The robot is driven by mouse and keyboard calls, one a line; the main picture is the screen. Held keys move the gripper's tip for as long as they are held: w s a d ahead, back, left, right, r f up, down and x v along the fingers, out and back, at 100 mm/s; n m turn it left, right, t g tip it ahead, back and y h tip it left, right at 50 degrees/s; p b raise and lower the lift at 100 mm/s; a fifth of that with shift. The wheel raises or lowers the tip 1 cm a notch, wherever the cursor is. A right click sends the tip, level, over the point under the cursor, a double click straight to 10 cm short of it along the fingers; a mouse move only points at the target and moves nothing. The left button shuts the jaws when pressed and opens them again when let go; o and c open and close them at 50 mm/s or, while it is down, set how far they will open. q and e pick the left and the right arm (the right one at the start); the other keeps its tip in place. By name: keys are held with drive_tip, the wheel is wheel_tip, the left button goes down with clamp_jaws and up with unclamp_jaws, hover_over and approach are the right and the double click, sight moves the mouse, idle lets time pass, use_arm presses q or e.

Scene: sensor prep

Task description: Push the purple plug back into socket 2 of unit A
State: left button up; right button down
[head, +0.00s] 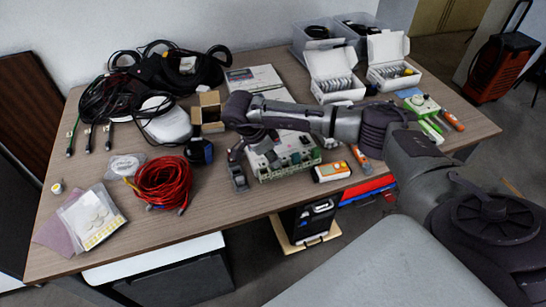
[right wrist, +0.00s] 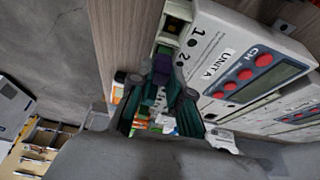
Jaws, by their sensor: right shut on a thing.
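Unit A (right wrist: 235,62) is a white box with red buttons, a display and the printed numbers 1 and 2. It fills the upper right of the right wrist view. In the head view a white unit with green terminals along its front (head: 290,158) sits near the table's front edge, under my right arm. My right gripper (right wrist: 163,78) is shut on the small purple plug (right wrist: 163,66), beside the number 2 at the unit's edge. The fingers hide most of the plug, and I cannot tell how deep it sits. My left gripper is not in view.
Red cable coils (head: 163,182) lie left of the unit, with a small dark blue object (head: 200,152) between. An orange-and-white meter (head: 331,171) lies just right of it. White boxes (head: 335,75) stand behind. The wooden table (head: 215,220) is bare along its front edge.

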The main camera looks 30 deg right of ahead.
drive_tip(key=shift+f, duration=0.25)
idle(0.6)
drive_tip(key=c, duration=0.9)
unclamp_jaws()
drive_tip(key=shift+o, duration=0.2)
drive_tip(key=shift+r, duration=0.1)
drive_tip(key=shift+r+p, duration=2.2)
drive_tip(key=shift+r, duration=1.3)
drive_tip(key=shift+f, duration=0.1)
